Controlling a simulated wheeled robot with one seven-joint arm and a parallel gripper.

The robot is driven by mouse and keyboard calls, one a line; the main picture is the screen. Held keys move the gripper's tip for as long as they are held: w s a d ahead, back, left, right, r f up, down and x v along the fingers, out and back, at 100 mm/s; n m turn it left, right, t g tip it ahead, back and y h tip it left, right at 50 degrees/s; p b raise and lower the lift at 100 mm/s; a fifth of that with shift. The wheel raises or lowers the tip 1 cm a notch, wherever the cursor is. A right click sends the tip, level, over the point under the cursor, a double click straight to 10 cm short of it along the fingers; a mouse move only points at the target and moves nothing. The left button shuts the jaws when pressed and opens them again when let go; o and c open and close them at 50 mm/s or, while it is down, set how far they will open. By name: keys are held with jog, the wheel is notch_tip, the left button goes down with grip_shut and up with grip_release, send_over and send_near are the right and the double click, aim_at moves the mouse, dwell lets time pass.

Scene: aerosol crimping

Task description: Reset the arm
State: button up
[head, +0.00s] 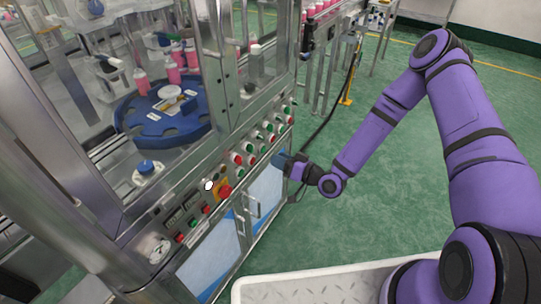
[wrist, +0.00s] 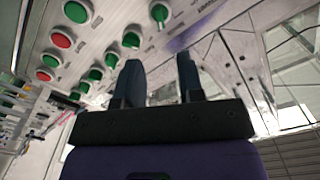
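My purple arm (head: 465,130) reaches from the right of the head view toward the machine's front control panel. My gripper (head: 280,160) is at the panel's right part, just below the rows of green and red buttons. In the wrist view, the two dark fingers of my gripper (wrist: 160,68) stand apart with nothing between them. The green button (wrist: 160,13) and other buttons lie beyond the fingertips. I cannot tell whether a finger touches the panel.
The machine holds a blue rotary table (head: 150,128) with pink bottles (head: 173,72) behind glass. A red emergency button (head: 225,191) and cabinet handles (head: 252,207) project from its front. A black cable (head: 340,112) hangs right of the machine. Green floor (head: 300,235) is clear between machine and arm.

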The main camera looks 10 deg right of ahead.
jog(key=shift+s+d, duration=0.15)
jog(key=shift+d, duration=0.05)
jog(key=shift+r, duration=0.1)
dwell(0.4)
jog(key=w+d+r+n+g+h, duration=0.3)
jog(key=w+d+r+n+h, duration=0.15)
jog(key=d+r+h, duration=0.4)
jog(key=s+d+r+m+h, duration=0.15)
jog(key=d+r, duration=0.25)
jog(key=r, duration=0.5)
jog(key=s+d+r+m+h, duration=0.1)
jog(key=s+d+r+h, duration=0.2)
jog(key=r, duration=0.6)
jog(key=s+d+r+m+g+h, duration=0.1)
jog(key=s+d+r+m+h, duration=0.3)
jog(key=s+r, duration=0.65)
jog(key=s+r+m+g+y, duration=0.1)
jog(key=s+r, duration=0.2)
jog(key=s, duration=0.6)
jog(key=s+d+r+m+y, duration=0.1)
jog(key=s+r, duration=0.2)
jog(key=s, duration=0.5)
jog(key=shift+s+r+g+y, duration=0.35)
jog(key=shift+r+g+y, duration=0.05)
